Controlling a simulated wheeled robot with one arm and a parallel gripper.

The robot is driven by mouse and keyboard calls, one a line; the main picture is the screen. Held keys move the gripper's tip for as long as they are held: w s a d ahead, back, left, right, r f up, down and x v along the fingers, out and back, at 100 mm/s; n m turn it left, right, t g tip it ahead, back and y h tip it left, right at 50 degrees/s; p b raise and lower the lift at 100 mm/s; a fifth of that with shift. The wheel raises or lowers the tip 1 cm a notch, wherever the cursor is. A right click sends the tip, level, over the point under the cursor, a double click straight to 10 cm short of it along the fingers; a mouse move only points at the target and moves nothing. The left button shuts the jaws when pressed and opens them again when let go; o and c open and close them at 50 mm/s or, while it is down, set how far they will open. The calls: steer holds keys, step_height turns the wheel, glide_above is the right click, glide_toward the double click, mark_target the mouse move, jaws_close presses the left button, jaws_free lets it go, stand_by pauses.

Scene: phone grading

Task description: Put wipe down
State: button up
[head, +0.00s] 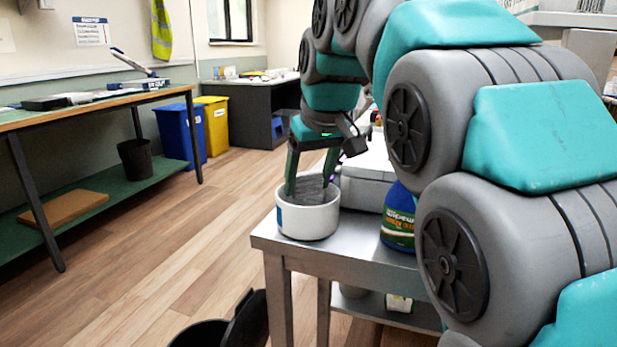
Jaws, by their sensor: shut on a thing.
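My gripper (311,188) points down into a round white tub (308,222) on the metal table. Its teal fingers reach below the tub's rim. A grey, ribbed piece, apparently the wipe (309,183), shows between the fingers and is held there. Its lower part is hidden by the tub wall, so I cannot tell whether it touches the bottom.
A blue spray bottle (398,217) and a light grey box (366,180) stand close right of the tub on the metal table (345,240). A black bin (240,325) is open below. A workbench (95,108) stands at left; the wooden floor between is clear.

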steer(key=shift+f, duration=0.35)
steer(key=o, duration=1.2)
steer(key=shift+c, duration=0.2)
steer(key=shift+r, duration=0.1)
steer(key=shift+r, duration=0.25)
steer(key=p+v, duration=0.4)
steer(key=v, duration=0.8)
steer(key=shift+r, duration=0.35)
